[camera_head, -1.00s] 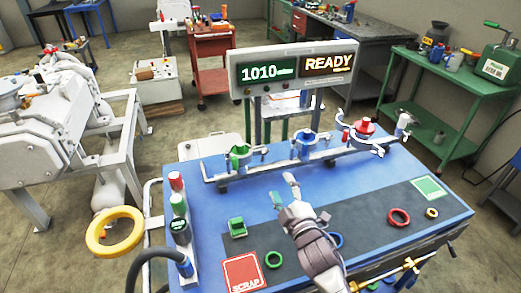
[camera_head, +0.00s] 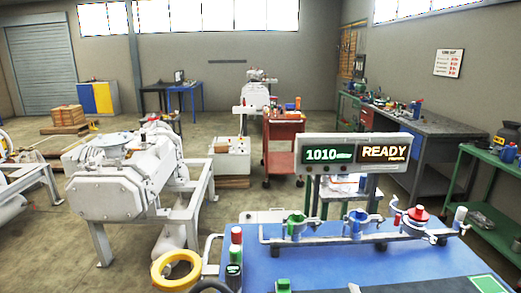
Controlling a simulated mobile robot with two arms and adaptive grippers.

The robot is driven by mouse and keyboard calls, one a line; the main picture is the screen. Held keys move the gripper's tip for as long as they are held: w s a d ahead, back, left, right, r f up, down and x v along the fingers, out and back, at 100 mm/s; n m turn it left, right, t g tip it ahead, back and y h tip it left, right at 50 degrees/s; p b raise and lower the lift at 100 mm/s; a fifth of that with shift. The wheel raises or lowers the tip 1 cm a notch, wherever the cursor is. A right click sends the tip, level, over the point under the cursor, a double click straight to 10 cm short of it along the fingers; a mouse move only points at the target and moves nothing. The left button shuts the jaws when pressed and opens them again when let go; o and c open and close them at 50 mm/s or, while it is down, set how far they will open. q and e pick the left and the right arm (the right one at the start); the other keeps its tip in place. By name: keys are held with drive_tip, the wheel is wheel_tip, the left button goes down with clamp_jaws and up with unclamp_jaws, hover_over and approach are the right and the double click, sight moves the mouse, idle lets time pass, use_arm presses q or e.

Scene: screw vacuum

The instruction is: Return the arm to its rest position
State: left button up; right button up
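Only a pale tip of what looks like my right gripper (camera_head: 353,288) shows at the bottom edge, over the blue workbench (camera_head: 262,268). The rest of that gripper and its arm are cut off, so I cannot tell if it is open. My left gripper is not in view. A rail on the bench carries a green fixture (camera_head: 296,225), a blue fixture (camera_head: 357,223) and a red-topped fixture (camera_head: 418,215). The display (camera_head: 342,155) behind them reads 1010 and READY.
A yellow ring (camera_head: 176,269) stands left of the bench by a small stack with a red top (camera_head: 236,236). A white pump machine (camera_head: 125,185) is at left. A red cart (camera_head: 283,148) stands behind. Green shelving (camera_head: 490,170) is at right. Open floor lies between.

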drive_tip(key=s+f+m+g, duration=0.1)
drive_tip(key=s+d+f+m+g+h, duration=0.1)
drive_tip(key=s+f, duration=0.1)
drive_tip(key=s+f+m+g, duration=0.1)
drive_tip(key=s, duration=0.1)
drive_tip(key=shift+d+f+m+h, duration=0.2)
drive_tip(key=shift+d+m+h, duration=0.1)
drive_tip(key=shift+d+m, duration=0.1)
drive_tip(key=s+a+f+m+g, duration=0.15)
drive_tip(key=s+g, duration=0.25)
drive_tip(key=s, duration=0.4)
drive_tip(key=s+f+m+g+y, duration=0.1)
drive_tip(key=s+f+m+g, duration=0.25)
drive_tip(key=s, duration=0.55)
drive_tip(key=s+f+m+g, duration=0.15)
drive_tip(key=s+g, duration=0.25)
drive_tip(key=s, duration=0.4)
wheel_tip(320, 180, down, 25)
drive_tip(key=g, duration=0.1)
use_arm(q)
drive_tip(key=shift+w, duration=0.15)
use_arm(e)
drive_tip(key=s+d+f+g, duration=0.1)
drive_tip(key=s+d+f, duration=0.1)
drive_tip(key=s+f, duration=1.5)
drive_tip(key=shift+s+d+f, duration=0.2)
drive_tip(key=shift+s+d, duration=0.1)
drive_tip(key=shift+d, duration=0.05)
